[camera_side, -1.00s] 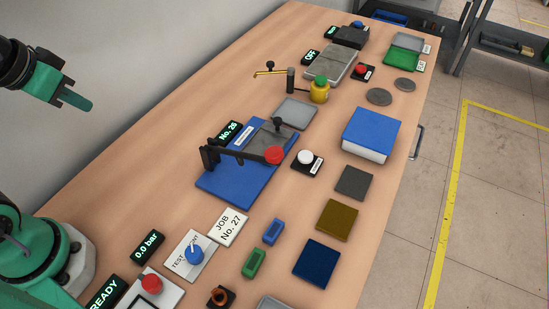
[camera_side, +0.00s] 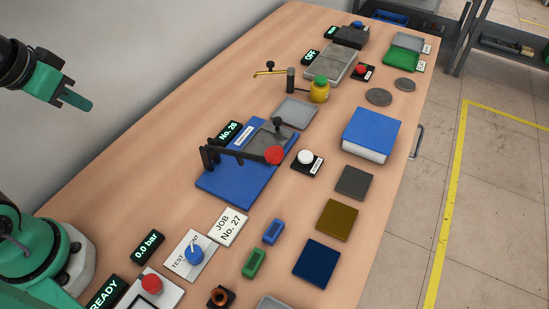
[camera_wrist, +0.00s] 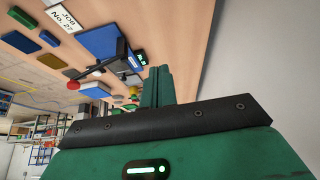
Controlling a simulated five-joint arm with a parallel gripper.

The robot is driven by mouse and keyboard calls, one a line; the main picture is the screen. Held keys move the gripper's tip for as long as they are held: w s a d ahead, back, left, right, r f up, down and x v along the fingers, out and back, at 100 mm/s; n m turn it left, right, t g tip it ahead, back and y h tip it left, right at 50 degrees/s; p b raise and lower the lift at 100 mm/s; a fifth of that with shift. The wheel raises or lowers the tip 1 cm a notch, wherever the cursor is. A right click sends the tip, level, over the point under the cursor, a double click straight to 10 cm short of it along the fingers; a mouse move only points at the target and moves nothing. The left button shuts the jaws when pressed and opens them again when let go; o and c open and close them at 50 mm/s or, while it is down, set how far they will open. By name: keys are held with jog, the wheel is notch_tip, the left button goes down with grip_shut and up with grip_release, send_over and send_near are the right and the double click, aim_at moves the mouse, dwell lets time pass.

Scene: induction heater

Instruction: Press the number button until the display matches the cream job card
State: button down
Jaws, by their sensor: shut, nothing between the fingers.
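The cream job card (camera_side: 229,227) lies flat on the bench and reads "JOB No. 27"; it also shows in the wrist view (camera_wrist: 64,18). The small dark display (camera_side: 228,132) behind the blue plate has green digits that look like "No. 26", the last digit being small. A white round button (camera_side: 306,157) on a black base with a small label, too small to read, sits right of the blue plate. My gripper (camera_side: 77,99) is at the upper left in the side view, shut and empty, well apart from the button and card. Its closed fingers show in the wrist view (camera_wrist: 157,86).
The blue plate (camera_side: 219,192) carries a dark lever with a red knob (camera_side: 274,155) close to the white button. A blue-topped box (camera_side: 371,135) stands to the right. A test knob (camera_side: 194,254) and a red button (camera_side: 151,284) sit at the near left.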

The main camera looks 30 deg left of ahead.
jog(key=shift+w+r, duration=0.1)
jog(key=w+d+r+g, duration=0.1)
jog(key=w+d+r, duration=0.35)
jog(key=w, duration=0.45)
jog(key=g, duration=0.4)
send_over(305, 157)
notch_tip(305, 157, down, 12)
jog(key=shift+s, duration=0.2)
jog(key=shift+f, duration=0.2)
jog(key=f, duration=1.4)
jog(key=shift+w, duration=0.2)
